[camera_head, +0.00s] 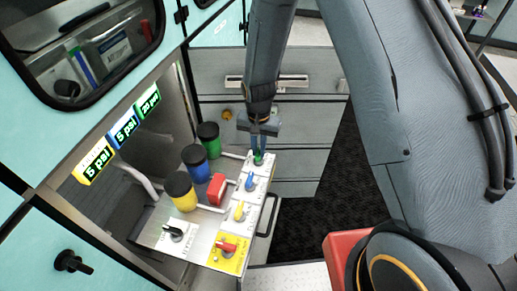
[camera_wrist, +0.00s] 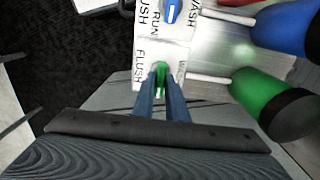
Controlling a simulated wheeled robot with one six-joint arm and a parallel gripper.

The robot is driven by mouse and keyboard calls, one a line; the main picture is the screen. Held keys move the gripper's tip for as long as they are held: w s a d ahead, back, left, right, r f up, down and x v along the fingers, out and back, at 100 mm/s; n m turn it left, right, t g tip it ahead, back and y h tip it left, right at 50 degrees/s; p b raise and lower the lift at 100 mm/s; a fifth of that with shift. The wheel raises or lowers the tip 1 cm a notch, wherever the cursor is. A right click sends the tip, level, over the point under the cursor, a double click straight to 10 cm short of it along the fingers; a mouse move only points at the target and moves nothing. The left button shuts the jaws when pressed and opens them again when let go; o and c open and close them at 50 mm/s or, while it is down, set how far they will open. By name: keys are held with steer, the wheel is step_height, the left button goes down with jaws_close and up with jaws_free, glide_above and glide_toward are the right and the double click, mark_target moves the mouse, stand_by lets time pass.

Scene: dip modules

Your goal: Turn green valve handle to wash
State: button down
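The green valve handle (camera_wrist: 161,75) sits on the last white label plate (camera_wrist: 144,84) of the panel, in the wrist view between FLUSH at left and a partly hidden WASH at right. It points toward my gripper, the same way as the blue handle points to RUN. It also shows small in the head view (camera_head: 258,158). My gripper (camera_wrist: 161,98) has one finger on each side of the green handle, close against it; it appears shut on it. The fingers hide the lower part of the plate. In the head view my gripper (camera_head: 259,148) reaches down from above.
Blue (camera_head: 250,181), yellow (camera_head: 239,211) and red (camera_head: 226,245) valve handles line the panel. Green (camera_head: 209,139), blue (camera_head: 196,165) and yellow (camera_head: 181,191) black-capped cylinders stand beside them. A red block (camera_head: 216,189) sits near the middle. Dark floor (camera_head: 315,225) lies open to the right.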

steer(key=shift+n, duration=0.4)
steer(key=n, duration=0.3)
steer(key=shift+n, duration=0.4)
steer(key=n+b, duration=0.1)
steer(key=n, duration=0.8)
steer(key=n+b, duration=0.1)
steer(key=n, duration=0.3)
steer(key=shift+n, duration=0.3)
steer(key=c, duration=1.8)
jaws_free()
steer(key=shift+o, duration=0.2)
